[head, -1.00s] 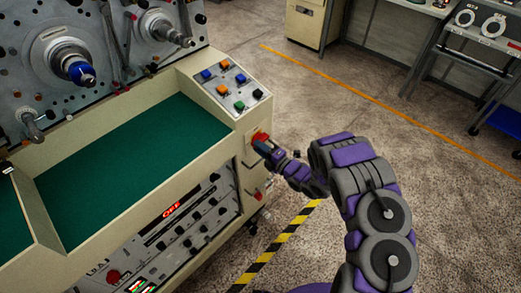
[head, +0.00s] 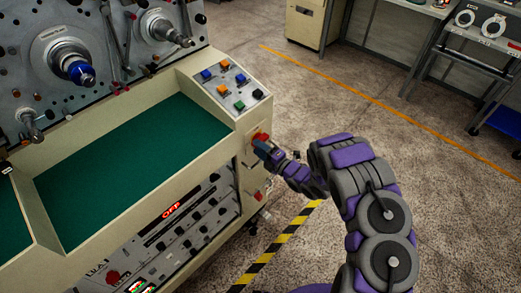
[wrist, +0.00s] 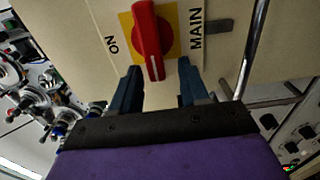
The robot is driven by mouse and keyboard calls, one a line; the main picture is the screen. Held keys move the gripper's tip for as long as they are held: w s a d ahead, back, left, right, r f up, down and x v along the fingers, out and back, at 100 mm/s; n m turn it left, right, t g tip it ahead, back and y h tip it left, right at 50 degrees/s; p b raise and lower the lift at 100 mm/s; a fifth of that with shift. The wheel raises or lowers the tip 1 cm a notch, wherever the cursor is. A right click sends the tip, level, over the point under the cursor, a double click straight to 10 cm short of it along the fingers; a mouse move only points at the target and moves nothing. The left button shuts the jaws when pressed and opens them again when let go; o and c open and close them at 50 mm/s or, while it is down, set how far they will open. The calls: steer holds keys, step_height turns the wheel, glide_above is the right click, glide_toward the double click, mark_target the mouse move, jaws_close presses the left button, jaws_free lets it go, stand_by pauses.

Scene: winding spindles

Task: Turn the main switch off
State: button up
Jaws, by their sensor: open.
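The main switch is a red rotary knob (wrist: 150,40) on a yellow plate (wrist: 172,30), with "ON" printed to its left and "MAIN" to its right in the wrist view. The knob's white-marked end points down toward my gripper. My gripper (wrist: 156,80) is open, with one dark blue finger on each side of that lower end; I cannot tell whether either touches it. In the head view, my gripper (head: 265,150) is at the machine's right front corner, partly covering the red switch (head: 260,137).
A sloped panel of coloured buttons (head: 232,86) is above the switch. A red display (head: 171,209) appears to read "OFF". A metal rod (wrist: 254,50) runs right of the switch. The green machine bed (head: 130,165) is clear. Open floor (head: 340,110) lies to the right.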

steer(key=p+v, duration=0.1)
steer(key=v, duration=1.6)
steer(key=shift+p, duration=0.35)
steer(key=shift+s+d+f, duration=0.1)
steer(key=shift+s+d, duration=0.05)
